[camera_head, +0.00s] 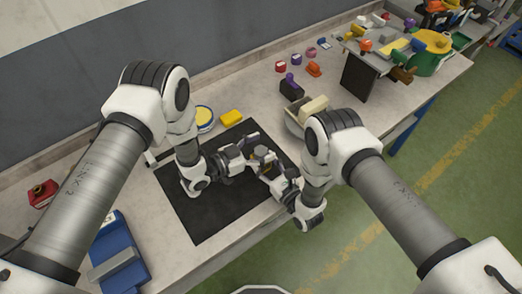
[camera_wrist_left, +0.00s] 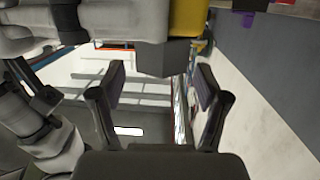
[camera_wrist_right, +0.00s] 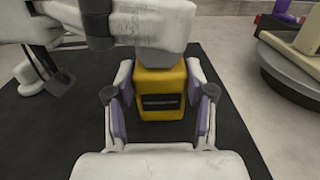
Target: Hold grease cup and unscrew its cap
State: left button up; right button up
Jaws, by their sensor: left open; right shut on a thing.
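The yellow grease cup (camera_wrist_right: 160,88) with a dark label stands between the pads of my right gripper (camera_wrist_right: 160,108), which is shut on it. A small part of its yellow body also shows in the head view (camera_head: 259,157).
A black mat (camera_head: 212,215) lies under both grippers. Behind it are a yellow block (camera_head: 231,117) and a round blue-and-yellow tin (camera_head: 204,116). A grey round container (camera_head: 295,125) stands at right.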

pick_arm(q)
jog(key=shift+r, duration=0.75)
jog(key=m+g+h, duration=0.1)
jog(key=m+g, duration=0.2)
jog(key=shift+w+g+h, duration=0.1)
jog(key=shift+g+h, duration=0.3)
pick_arm(e)
jog(key=shift+d, duration=0.1)
pick_arm(q)
jog(key=m+g, duration=0.2)
jog(key=g, duration=0.1)
jog(key=shift+a+m+h, duration=0.1)
jog(key=shift+m+h, duration=0.2)
jog(key=m+g, duration=0.3)
jog(key=g, duration=0.2)
jog(key=m+g+y, duration=0.1)
jog(key=m+g, duration=0.1)
jog(key=g, duration=0.1)
jog(key=shift+f+m, duration=0.1)
jog(key=shift+m, duration=0.2)
jog(key=shift+m+g+y, duration=0.4)
jog(key=shift+g, duration=0.3)
